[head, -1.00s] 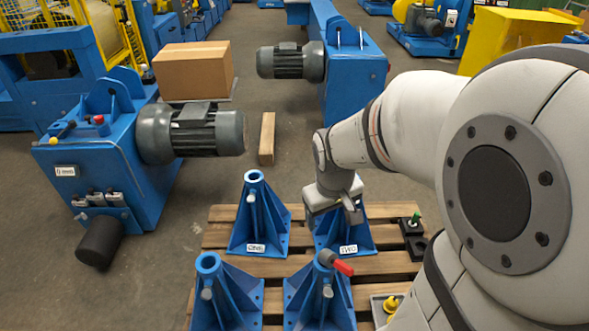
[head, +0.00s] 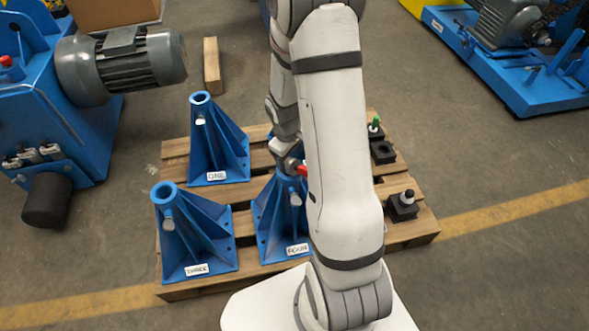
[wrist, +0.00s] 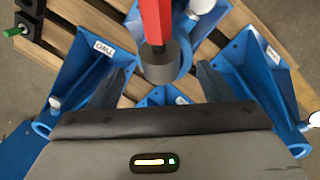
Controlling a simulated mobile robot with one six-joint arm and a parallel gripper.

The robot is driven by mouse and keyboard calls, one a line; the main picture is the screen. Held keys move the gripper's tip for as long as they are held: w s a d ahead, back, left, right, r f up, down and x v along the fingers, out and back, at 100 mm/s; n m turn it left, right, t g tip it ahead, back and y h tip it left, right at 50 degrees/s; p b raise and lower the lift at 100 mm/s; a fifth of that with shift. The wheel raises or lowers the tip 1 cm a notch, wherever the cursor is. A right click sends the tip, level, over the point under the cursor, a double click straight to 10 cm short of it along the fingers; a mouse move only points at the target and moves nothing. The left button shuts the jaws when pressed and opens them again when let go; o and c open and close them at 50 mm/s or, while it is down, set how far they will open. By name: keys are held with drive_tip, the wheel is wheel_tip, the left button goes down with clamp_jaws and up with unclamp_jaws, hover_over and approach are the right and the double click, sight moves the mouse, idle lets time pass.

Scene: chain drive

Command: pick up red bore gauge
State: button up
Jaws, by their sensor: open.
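The red bore gauge (head: 302,170) shows only as a small red patch beside my arm in the head view, at the top of blue stand FOUR (head: 268,215). In the wrist view its red handle (wrist: 155,20) and grey cylindrical head (wrist: 159,66) are plain, over the stand's blue ring. My gripper (wrist: 165,85) is open, with one dark finger on each side and the gauge head between and slightly beyond them. I cannot tell whether a finger touches it. In the head view my gripper (head: 287,155) is partly hidden by my arm.
Blue stands ONE (head: 215,145) and THREE (head: 190,235) stand on the wooden pallet (head: 180,148) to the left. Stand TWO (wrist: 85,70) shows in the wrist view. A green-handled piece (head: 375,125) and a black block with a pin (head: 403,205) sit at the right.

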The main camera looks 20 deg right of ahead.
sight(292, 162)
drive_tip(key=f, duration=0.1)
drive_tip(key=f+b, duration=0.1)
drive_tip(key=f, duration=0.2)
drive_tip(key=shift+w+d+f, duration=0.15)
drive_tip(key=shift+d+f, duration=0.1)
drive_tip(key=shift+f, duration=0.1)
drive_tip(key=shift+c, duration=0.2)
drive_tip(key=shift+r, duration=0.1)
clamp_jaws()
